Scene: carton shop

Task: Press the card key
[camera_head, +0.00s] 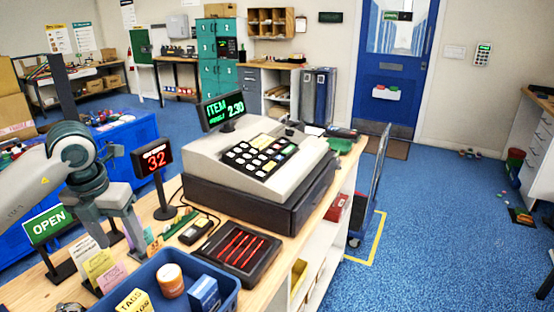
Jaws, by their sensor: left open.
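The cash register (215,150) stands on the wooden counter, a pale casing on a dark drawer base. Its sloped black keypad (261,157) holds several pale keys and a few coloured ones. The lettering is too small to read, so I cannot tell which is the card key. The register's display (223,110) shows "ITEM" and "2.30" in green. My left gripper (113,238) is open and empty, pointing down over the counter's left part. It is left of the register and well apart from the keypad. My right gripper is not in view.
A red "32" display (153,158) on a post stands between my left gripper and the register. A black tray with red pens (236,248), a blue bin (178,258) and an OPEN sign (47,225) crowd the front. The space above the keypad is clear.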

